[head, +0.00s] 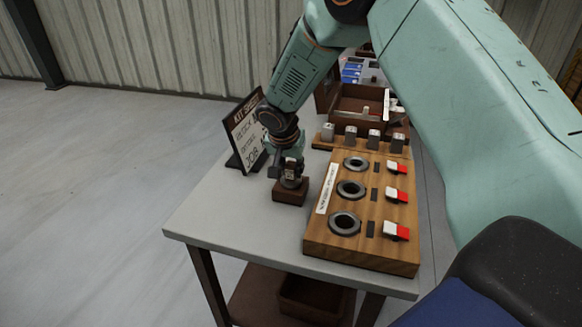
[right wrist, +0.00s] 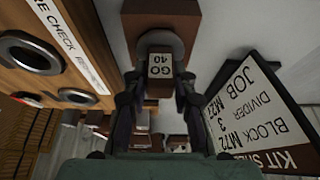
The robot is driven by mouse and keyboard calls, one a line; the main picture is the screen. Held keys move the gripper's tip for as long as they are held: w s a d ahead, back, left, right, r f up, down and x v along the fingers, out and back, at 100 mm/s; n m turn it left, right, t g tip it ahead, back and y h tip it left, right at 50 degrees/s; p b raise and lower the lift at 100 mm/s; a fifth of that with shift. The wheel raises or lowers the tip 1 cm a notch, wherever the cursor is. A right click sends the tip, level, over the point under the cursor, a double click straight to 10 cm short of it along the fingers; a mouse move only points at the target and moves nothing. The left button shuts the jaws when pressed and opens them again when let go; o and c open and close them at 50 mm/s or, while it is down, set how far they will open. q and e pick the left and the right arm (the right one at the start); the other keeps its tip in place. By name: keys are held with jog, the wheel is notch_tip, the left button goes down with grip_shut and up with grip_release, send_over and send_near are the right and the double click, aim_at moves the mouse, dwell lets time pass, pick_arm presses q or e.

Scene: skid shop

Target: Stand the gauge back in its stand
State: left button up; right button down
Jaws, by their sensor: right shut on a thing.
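The gauge has a grey round body and a white label reading "GO 40" (right wrist: 160,66). My right gripper (right wrist: 158,80) is shut on it, with one finger on each side. In the head view my right gripper (head: 290,168) points down near the table's left part, and the gauge's grey round end (head: 291,183) shows below it. The stand, a small brown block (head: 290,196), is directly beneath the gauge; it also shows at the top of the right wrist view (right wrist: 160,16). I cannot tell whether the gauge is seated in it or just above. My left gripper is out of view.
A wooden check board (head: 325,245) with three dark rings and red-white tags lies to the right of the stand. A kit sheet sign (head: 246,135) stands close on the left. Several metal blocks and a brown tray (head: 345,104) are behind. The table's front left (head: 235,225) is clear.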

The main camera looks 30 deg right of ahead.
jog(key=shift+f, duration=0.15)
jog(key=c, duration=1)
grip_release()
jog(key=o, duration=0.4)
jog(key=shift+r+p, duration=2.85)
jog(key=shift+r, duration=1.7)
jog(key=shift+f, duration=0.1)
